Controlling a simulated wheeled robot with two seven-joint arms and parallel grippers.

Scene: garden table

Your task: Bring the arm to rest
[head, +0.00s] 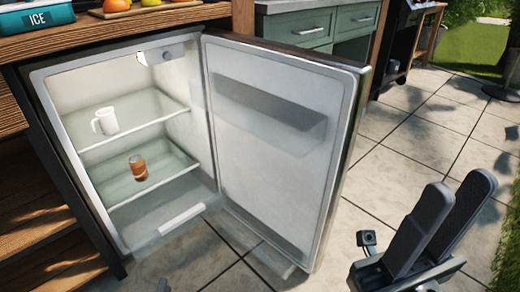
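My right gripper (455,187) is at the lower right, over the paved floor and to the right of the fridge door. Its two dark fingers point up and stand apart, with nothing seen between them. My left gripper's fingers are not in view; a small dark part shows at the bottom edge, left of centre, and I cannot tell what it is. The fridge door (270,165) stands wide open towards the right. Inside the fridge, a white mug (107,121) stands on the upper shelf and an orange-brown can (138,168) on the lower shelf.
A wooden counter (120,22) above the fridge holds a teal ICE box (38,20) and fruit on a board. A green drawer cabinet (300,35) stands behind the door. Open paving (420,130) lies to the right, with grass beyond.

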